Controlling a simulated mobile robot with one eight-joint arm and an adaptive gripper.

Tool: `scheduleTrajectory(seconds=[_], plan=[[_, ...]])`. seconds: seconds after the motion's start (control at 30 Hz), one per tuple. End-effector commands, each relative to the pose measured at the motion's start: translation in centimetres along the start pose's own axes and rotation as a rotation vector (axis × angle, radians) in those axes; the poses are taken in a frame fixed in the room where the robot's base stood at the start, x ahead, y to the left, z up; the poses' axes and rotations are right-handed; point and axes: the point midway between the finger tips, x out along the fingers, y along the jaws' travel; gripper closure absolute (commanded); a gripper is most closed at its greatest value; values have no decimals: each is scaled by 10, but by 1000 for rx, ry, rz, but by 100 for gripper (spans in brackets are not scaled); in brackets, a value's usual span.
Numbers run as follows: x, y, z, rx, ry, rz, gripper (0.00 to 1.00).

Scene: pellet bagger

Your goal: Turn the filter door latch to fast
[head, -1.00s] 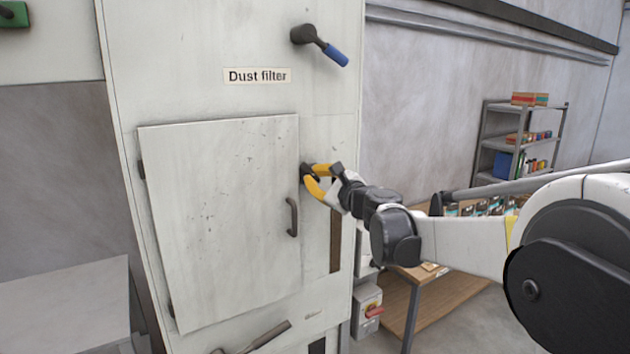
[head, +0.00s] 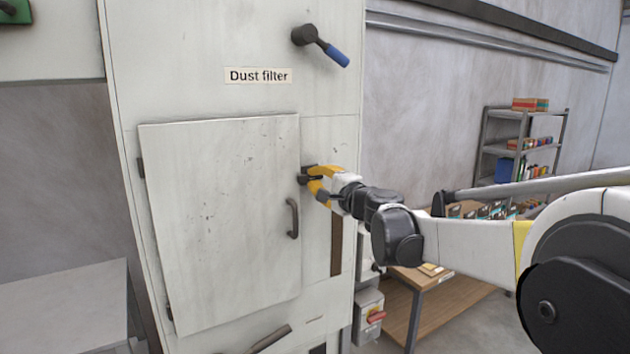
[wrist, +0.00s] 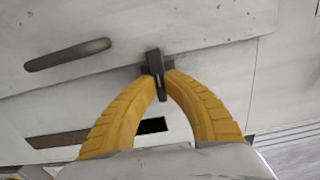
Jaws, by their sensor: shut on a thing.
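The filter door (head: 220,230) is a pale, scuffed panel that sits closed against the cabinet under a "Dust filter" label (head: 258,76). Its small black latch (wrist: 155,70) is at the door's right edge, above the dark door handle (head: 292,218). My gripper (head: 306,174), with yellow fingers, is at the latch. In the wrist view my gripper (wrist: 160,82) is shut on the latch, one fingertip on each side of it. The fingers partly cover the latch in the head view. The handle also shows in the wrist view (wrist: 68,55).
A black lever with a blue grip (head: 335,54) sticks out above the door. A grey box with a red switch (head: 372,315) and a wooden table (head: 435,305) stand to the right. Shelves (head: 520,145) are at the back wall.

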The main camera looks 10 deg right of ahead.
Motion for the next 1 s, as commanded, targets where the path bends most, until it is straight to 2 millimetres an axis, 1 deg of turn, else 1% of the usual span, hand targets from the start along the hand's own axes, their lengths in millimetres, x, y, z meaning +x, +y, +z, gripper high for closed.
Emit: scheduleTrajectory(seconds=[0.23,0.63,0.7,0.73,1.0], plan=[[0,0,0,-47,0,0,100],[0,0,0,-52,1,0,100],[0,0,0,-52,1,0,74],[0,0,0,-52,1,0,67],[0,0,0,-51,0,0,67]])
